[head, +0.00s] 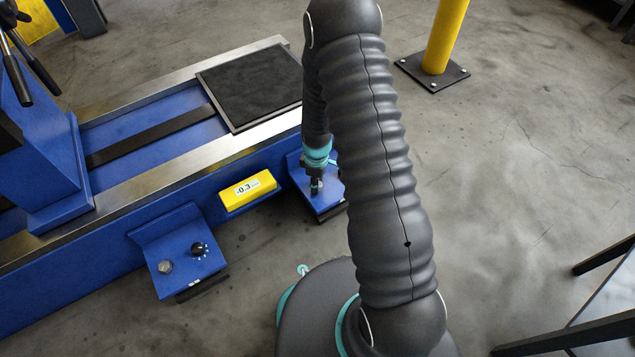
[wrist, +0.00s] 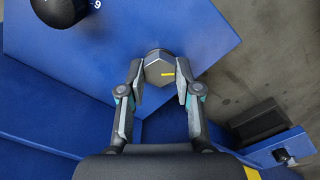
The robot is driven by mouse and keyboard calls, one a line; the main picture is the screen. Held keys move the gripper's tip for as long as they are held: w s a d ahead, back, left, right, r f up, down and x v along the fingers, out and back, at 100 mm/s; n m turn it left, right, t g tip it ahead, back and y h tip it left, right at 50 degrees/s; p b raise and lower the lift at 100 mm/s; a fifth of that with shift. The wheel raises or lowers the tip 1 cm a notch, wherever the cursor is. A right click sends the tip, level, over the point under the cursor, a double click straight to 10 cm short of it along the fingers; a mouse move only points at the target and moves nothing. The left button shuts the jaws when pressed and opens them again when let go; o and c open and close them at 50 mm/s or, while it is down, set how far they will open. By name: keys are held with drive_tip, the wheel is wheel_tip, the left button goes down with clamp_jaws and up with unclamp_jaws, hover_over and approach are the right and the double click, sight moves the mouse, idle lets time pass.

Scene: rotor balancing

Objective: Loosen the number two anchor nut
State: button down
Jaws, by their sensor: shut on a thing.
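A hex anchor nut (wrist: 158,71) with a yellow mark on its face sits on a blue bracket (wrist: 215,32) in the wrist view. My gripper (wrist: 160,82) is shut on this nut, one finger on each side of it. In the head view my gripper (head: 315,186) points down at the right-hand blue bracket (head: 325,206) on the machine's side, and the nut there is hidden. Another blue bracket (head: 150,250) to the left carries a second hex nut (head: 165,267). No number two label is legible.
A black knob (wrist: 60,10) with a dial scale stands beside the gripped nut. Another black knob (head: 199,249) is on the left bracket. A yellow display (head: 247,190) reading about -0.3 sits between the brackets. A yellow post (head: 445,38) stands behind on open floor.

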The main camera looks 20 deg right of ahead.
drive_tip(key=shift+n, duration=0.6)
drive_tip(key=shift+w+d, duration=0.1)
drive_tip(key=c, duration=0.8)
unclamp_jaws()
drive_tip(key=shift+d, duration=0.1)
wheel_tip(320, 180, up, 12)
idle(0.3)
